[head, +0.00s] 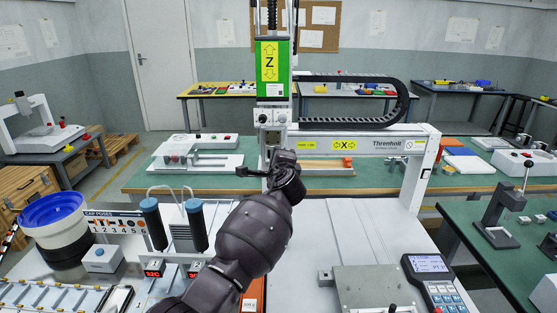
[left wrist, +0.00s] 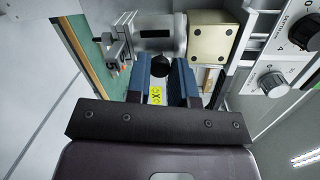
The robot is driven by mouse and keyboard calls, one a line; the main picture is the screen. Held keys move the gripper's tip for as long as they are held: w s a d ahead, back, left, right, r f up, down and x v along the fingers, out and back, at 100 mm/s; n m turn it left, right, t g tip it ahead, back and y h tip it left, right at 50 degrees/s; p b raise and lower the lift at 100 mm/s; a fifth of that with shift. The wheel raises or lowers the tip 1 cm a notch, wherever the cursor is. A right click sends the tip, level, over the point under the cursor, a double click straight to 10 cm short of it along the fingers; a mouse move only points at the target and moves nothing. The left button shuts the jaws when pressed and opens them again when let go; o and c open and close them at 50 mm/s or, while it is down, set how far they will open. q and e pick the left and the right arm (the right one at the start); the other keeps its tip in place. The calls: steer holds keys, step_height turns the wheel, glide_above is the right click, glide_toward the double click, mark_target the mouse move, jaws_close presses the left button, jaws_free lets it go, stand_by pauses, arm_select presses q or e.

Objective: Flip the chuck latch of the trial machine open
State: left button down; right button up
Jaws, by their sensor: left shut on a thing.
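The trial machine is a gantry with a green Z head (head: 271,68) above a grey lower carriage. In the left wrist view, a metallic cylinder, probably the chuck (left wrist: 160,35), lies across the top beside a pale metal block (left wrist: 212,38). A round black knob, seemingly the chuck latch's end (left wrist: 160,67), sits between my blue fingertips. My left gripper (left wrist: 160,76) is shut on this knob. In the head view my left gripper (head: 272,168) is at the carriage, and my wrist hides the chuck and latch. My right gripper is not in view.
The carriage carries two dials, seen in the left wrist view (left wrist: 272,82). The X beam (head: 365,144) runs right of the head. A handheld control panel (head: 436,282) and metal plate (head: 375,287) are front right. Two dark cylinders (head: 154,222) stand left of my arm.

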arm_select(q)
steer(key=n+h, duration=0.1)
steer(key=n, duration=0.4)
steer(key=n+b, duration=0.1)
steer(key=n, duration=0.4)
steer(key=shift+a+n+g+h, duration=0.1)
steer(key=shift+n+g+h, duration=0.2)
steer(key=shift+h, duration=0.1)
stand_by(0.4)
steer(key=c, duration=1.3)
jaws_free()
